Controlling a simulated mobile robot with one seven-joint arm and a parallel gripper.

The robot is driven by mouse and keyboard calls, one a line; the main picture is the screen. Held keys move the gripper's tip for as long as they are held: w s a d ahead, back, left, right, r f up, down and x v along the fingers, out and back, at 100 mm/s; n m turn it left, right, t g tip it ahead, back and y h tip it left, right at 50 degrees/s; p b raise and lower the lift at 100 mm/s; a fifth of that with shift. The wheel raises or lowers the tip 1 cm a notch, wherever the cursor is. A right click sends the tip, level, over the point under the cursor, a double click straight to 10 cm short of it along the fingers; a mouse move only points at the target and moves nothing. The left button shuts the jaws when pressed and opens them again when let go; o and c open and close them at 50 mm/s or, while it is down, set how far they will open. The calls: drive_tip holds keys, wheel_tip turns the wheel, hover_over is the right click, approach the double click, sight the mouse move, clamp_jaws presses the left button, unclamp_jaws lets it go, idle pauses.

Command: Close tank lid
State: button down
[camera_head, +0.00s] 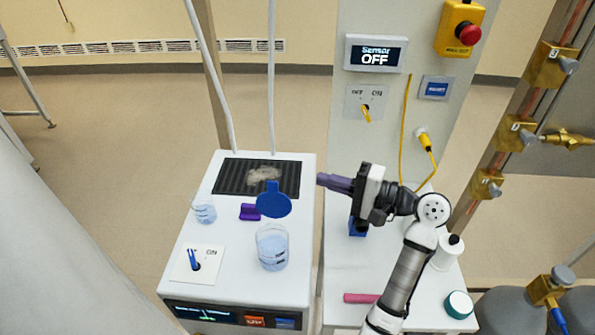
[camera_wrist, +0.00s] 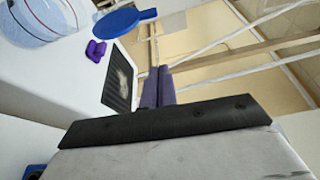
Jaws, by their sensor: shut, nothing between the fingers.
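The tank (camera_head: 272,250) is a clear round vessel with pale blue liquid on the white bench unit. It also shows in the wrist view (camera_wrist: 38,22), cut off by the upper left edge. Its round blue lid (camera_head: 273,204), with a small tab, is raised at the back of the tank; the tank's top is uncovered. The lid also shows in the wrist view (camera_wrist: 122,21). My gripper (camera_head: 321,179), with purple fingers, is shut and empty, to the right of the lid and apart from it. The fingers show in the wrist view (camera_wrist: 158,72).
A black ribbed plate (camera_head: 232,178) lies behind the lid, a purple block (camera_head: 249,212) and a small beaker (camera_head: 205,211) left of it. A switch (camera_head: 195,260) reads ON. A pink object (camera_head: 361,298) and a green-capped jar (camera_head: 458,305) are at right.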

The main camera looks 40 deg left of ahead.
sight(274, 200)
drive_tip(key=s+a, duration=0.5)
drive_tip(key=a, duration=0.2)
drive_tip(key=shift+s+a, duration=0.2)
drive_tip(key=shift+s, duration=0.15)
drive_tip(key=shift+s+f+n+b, duration=0.15)
drive_tip(key=shift+n+b, duration=0.25)
drive_tip(key=shift+b, duration=0.2)
